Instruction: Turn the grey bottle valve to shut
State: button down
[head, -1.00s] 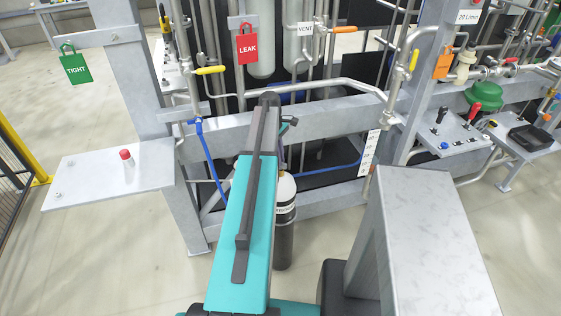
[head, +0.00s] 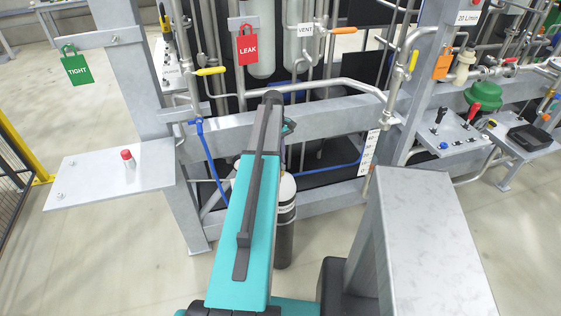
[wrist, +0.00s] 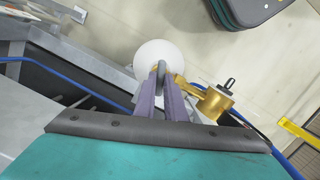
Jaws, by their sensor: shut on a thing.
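The gas bottle (head: 284,225) has a white shoulder and a dark body and stands upright on the floor, partly behind my arm in the head view. In the wrist view I look down on its round white top (wrist: 152,50). The grey bottle valve (wrist: 162,70) is a small grey handle over that top, beside brass fittings. My gripper (wrist: 162,80) is shut on the valve, with its two purplish fingers on either side of it. The fingers partly cover the valve, so its exact turn angle cannot be told.
A brass regulator (wrist: 213,102) with a black knob sits right of the fingers, close to them. Blue hose (head: 212,165) hangs left of the bottle. A grey frame beam (head: 340,128) runs behind. A shelf with a red button (head: 126,155) is at left.

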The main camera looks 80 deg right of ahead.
dwell(0.4)
jog(key=m, duration=0.4)
jog(key=shift+t+p, duration=0.3)
jog(key=shift+p, duration=0.1)
jog(key=c, duration=1.7)
grip_release()
jog(key=shift+r, duration=0.15)
jog(key=shift+s+r+p, duration=0.1)
jog(key=shift+r+p, duration=1.8)
jog(key=shift+r, duration=1.5)
